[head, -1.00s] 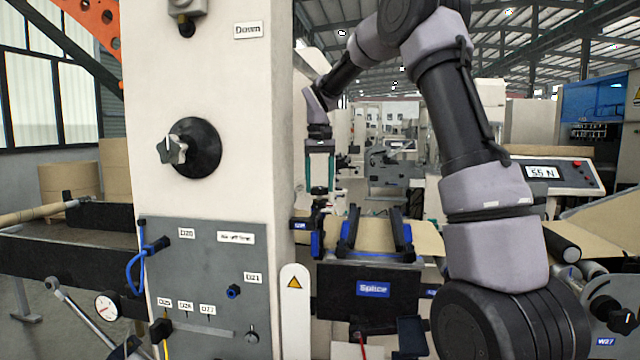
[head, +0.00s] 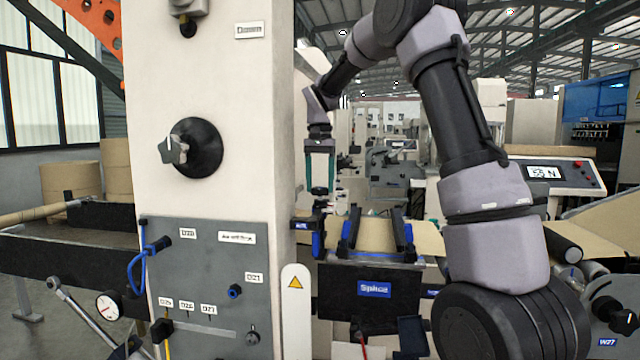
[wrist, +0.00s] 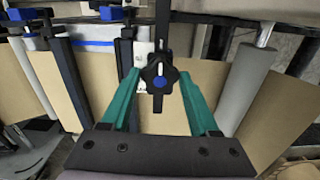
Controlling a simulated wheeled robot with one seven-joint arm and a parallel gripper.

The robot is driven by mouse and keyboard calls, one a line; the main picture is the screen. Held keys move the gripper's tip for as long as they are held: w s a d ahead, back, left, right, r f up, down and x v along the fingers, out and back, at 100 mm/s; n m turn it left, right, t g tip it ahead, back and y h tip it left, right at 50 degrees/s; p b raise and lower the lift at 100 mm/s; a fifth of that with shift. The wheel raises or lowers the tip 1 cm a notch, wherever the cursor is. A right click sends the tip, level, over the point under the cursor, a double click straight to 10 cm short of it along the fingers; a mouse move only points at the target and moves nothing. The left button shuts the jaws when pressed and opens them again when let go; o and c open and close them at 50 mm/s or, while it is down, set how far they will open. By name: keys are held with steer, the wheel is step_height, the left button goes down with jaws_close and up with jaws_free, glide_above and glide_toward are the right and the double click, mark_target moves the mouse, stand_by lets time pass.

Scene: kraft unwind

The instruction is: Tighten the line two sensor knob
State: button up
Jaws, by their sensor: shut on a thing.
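In the wrist view the knob (wrist: 160,76) is a black star-shaped hand knob with a blue centre and a pale mark on it. It sits on a dark upright bar with a small white block beside it. My gripper (wrist: 160,84) has two green fingers, one on each side of the knob, shut on it. In the head view my gripper (head: 319,180) points down beyond the pale column, above the splice table. The knob is small and dark there, and its contact with the fingers is hard to make out.
A pale column (head: 215,90) with a black dial knob (head: 195,148) and a grey labelled panel (head: 205,285) stands at the left. A black splice unit (head: 372,291) lies below my gripper. A console (head: 546,174) reading about 55 N is at the right.

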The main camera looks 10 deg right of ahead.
mark_target(320, 188)
steer(key=shift+r, duration=0.2)
steer(key=o, duration=1.4)
steer(key=shift+f, duration=0.1)
step_height(320, 188, up, 11)
steer(key=shift+f, duration=0.1)
